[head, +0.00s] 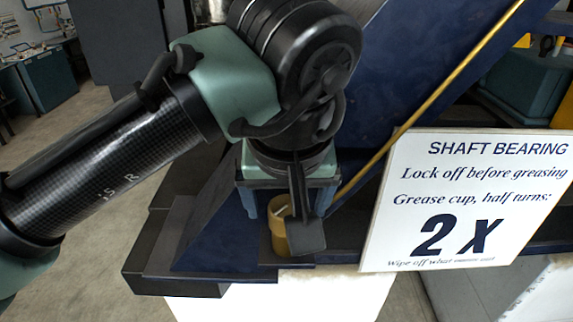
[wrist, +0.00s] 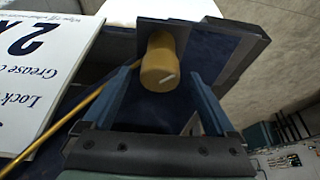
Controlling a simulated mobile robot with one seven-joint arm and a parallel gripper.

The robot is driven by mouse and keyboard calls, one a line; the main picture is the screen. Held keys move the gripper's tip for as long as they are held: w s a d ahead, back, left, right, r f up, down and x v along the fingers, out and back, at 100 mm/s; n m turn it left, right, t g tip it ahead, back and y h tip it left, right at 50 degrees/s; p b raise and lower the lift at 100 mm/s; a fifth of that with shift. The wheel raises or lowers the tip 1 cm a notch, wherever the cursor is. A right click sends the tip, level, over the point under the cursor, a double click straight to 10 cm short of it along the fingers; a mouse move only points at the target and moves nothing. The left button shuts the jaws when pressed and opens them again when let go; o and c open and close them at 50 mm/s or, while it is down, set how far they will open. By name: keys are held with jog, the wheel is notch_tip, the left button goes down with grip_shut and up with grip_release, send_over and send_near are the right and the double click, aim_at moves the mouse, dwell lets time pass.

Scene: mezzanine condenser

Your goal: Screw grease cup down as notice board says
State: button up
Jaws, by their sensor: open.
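The grease cup (head: 279,232) is a small brass-coloured cylinder low at the centre of the head view, partly hidden behind a dark plate. In the wrist view the cup (wrist: 160,58) has a white line on its end face. My gripper (head: 289,211) is above the cup, pointing down. In the wrist view its two blue fingers (wrist: 160,82) are spread, one on each side of the cup, with gaps visible; I cannot tell whether the tips reach past its end. The notice board (head: 465,200) reads "SHAFT BEARING, Lock off before greasing, Grease cup, half turns: 2 X"; the bottom line mentions wiping off.
A thin yellow rod (head: 430,100) runs diagonally between the cup and the board, near my gripper. A dark blue sloping frame (head: 400,65) stands behind. A white surface (head: 285,297) lies below the cup. Open floor (head: 95,255) is at left.

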jog(key=shift+w+f, duration=0.1)
jog(key=shift+f, duration=0.1)
jog(key=c, duration=1.4)
jog(key=shift+o, duration=0.2)
jog(key=shift+m, duration=0.3)
